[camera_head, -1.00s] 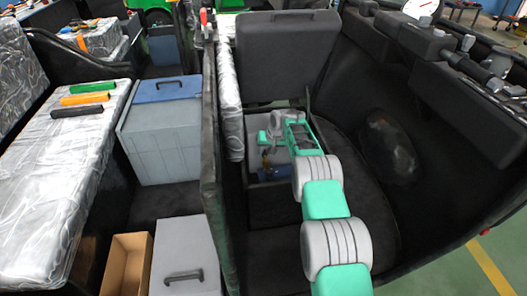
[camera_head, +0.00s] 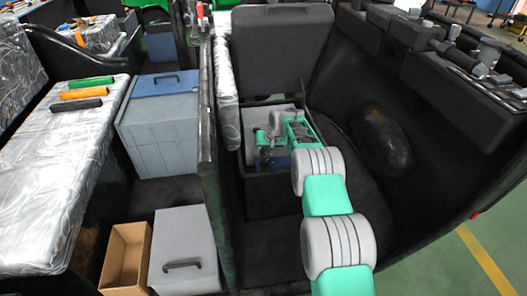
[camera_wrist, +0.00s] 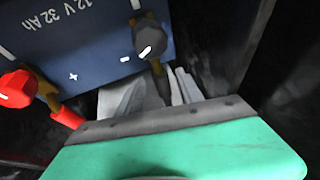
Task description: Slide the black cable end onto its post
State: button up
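In the wrist view the dark blue battery (camera_wrist: 85,40) has upside-down lettering and plus and minus marks. A dark grey knob with a white mark (camera_wrist: 150,38) covers the post by the minus mark. The brassy black cable end (camera_wrist: 156,69) shows just below this knob, between the grey fingers of my gripper (camera_wrist: 163,88), which look closed on it. I cannot tell whether it is around the post or only against it; the knob hides that. In the head view the battery (camera_head: 277,162) shows only in part, behind my arm.
A red knob (camera_wrist: 18,88) with a red cable (camera_wrist: 68,117) stands at the plus side. Dark walls close in on the battery box. In the head view a raised black seat panel (camera_head: 280,52) stands behind, and a dark partition (camera_head: 208,150) is at the left.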

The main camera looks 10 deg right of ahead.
jog(key=shift+a, duration=0.1)
jog(key=p+v, duration=0.1)
jog(key=v, duration=0.6)
jog(key=shift+r, duration=0.35)
jog(key=shift+s, duration=0.15)
